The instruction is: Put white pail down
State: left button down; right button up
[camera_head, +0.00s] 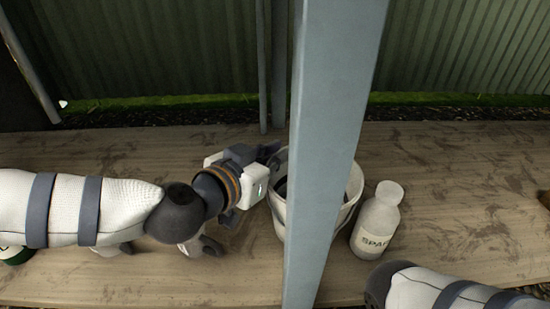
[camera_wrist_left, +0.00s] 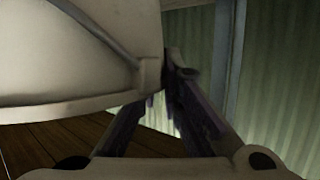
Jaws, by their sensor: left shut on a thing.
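The white pail (camera_head: 347,213) is at the middle of the wooden surface in the head view, partly hidden behind a grey-blue post. Its opening faces up and looks dark inside. My left gripper (camera_head: 262,178) is at the pail's left side, shut on it near the rim. In the left wrist view the pail's pale wall (camera_wrist_left: 75,55) fills the upper left, with the dark fingers (camera_wrist_left: 165,90) at its edge. Whether the pail's base touches the wood cannot be told. My right gripper is not in view; part of my right arm shows at lower right.
A white labelled bottle (camera_head: 378,220) stands close to the pail's right. The grey-blue post (camera_head: 325,120) crosses in front of the pail. Green corrugated wall (camera_head: 170,50) stands behind. White containers sit partly under my left arm.

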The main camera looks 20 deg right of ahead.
pick_arm(q)
jog(key=c, duration=1.8)
grip_release()
jog(key=shift+o, duration=0.2)
jog(key=p+v, duration=0.4)
jog(key=v, duration=0.8)
jog(key=shift+p, duration=0.3)
jog(key=shift+s, duration=0.15)
